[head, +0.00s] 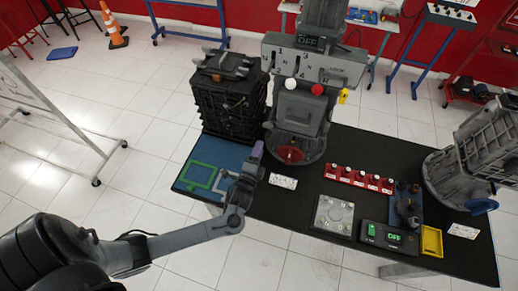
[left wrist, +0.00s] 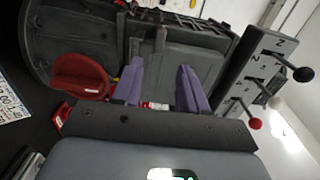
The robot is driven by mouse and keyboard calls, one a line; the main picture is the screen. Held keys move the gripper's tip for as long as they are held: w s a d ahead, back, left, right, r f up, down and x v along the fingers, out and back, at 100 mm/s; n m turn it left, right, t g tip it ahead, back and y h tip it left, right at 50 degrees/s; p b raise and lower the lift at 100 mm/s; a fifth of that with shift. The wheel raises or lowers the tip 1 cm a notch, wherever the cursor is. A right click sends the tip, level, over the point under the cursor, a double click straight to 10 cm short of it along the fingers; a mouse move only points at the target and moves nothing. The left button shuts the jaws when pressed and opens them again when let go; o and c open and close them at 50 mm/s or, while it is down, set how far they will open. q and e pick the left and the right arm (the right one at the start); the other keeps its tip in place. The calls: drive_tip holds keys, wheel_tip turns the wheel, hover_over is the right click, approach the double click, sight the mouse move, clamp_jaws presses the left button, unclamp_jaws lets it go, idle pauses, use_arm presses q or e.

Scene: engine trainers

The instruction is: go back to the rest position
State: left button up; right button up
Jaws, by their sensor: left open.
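My left gripper (head: 256,156) is open with nothing between its fingers, above the left part of the black table (head: 290,213), near the blue mat's right edge. In the left wrist view its two purple fingers (left wrist: 160,88) stand apart, facing the grey gear-lever trainer (left wrist: 185,57). That trainer (head: 305,105) stands at the table's back, with a red round knob (head: 289,154) low on its front, also in the left wrist view (left wrist: 80,76). I cannot tell how close the fingers are to it. My right gripper shows in neither view.
To the right are a red knob strip (head: 358,179), a metal plate (head: 333,217), a yellow tray (head: 432,241) and a grey engine (head: 470,160).

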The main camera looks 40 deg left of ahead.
use_arm(q)
drive_tip(key=s+d+r+n+g+h+p, duration=0.2)
drive_tip(key=s+d+r+n+g+p, duration=0.1)
drive_tip(key=s, duration=0.5)
drive_tip(key=s+d+r+n+g+h+p, duration=0.3)
drive_tip(key=s+d+r+n+g, duration=0.1)
drive_tip(key=s, duration=0.4)
drive_tip(key=s+d+r+n+g+h+p, duration=0.2)
drive_tip(key=s+d+r+n+g+p, duration=0.1)
drive_tip(key=s, duration=0.5)
wheel_tip(320, 180, up, 3)
drive_tip(key=d+n+g, duration=0.1)
drive_tip(key=d+g, duration=0.1)
drive_tip(key=shift+d+f+g+h, duration=0.15)
drive_tip(key=shift+d+g+h, duration=0.05)
drive_tip(key=shift+g+h, duration=0.2)
drive_tip(key=shift+s, duration=0.1)
